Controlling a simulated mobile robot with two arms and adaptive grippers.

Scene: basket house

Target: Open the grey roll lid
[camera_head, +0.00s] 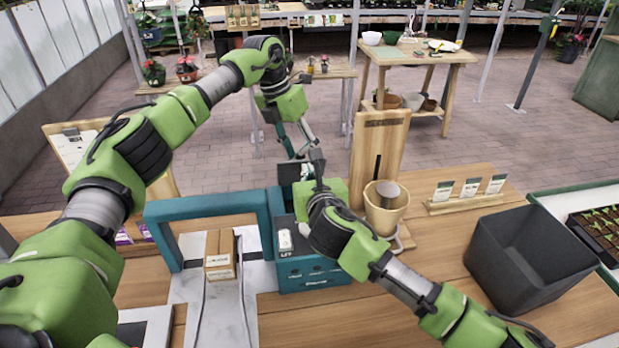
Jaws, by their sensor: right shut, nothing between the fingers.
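A teal box-shaped machine (312,272) stands on the table in the middle, with a small white label unit on its top. A dark grey panel (289,172) stands up at its back and may be the roll lid; the grippers partly hide it. My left gripper (297,145) reaches down from above, just over this panel. Its fingers overlap the other gripper, so its opening is unclear. My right gripper (317,165) is over the back of the machine, shut and empty, its fingers pointing away and up. Whether either gripper touches the panel cannot be told.
A teal frame (205,205) stands left of the machine over a small cardboard box (220,255). A tan pot (386,208) and an upright wooden board (377,150) stand right of the machine. A dark grey bin (530,258) is farther right.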

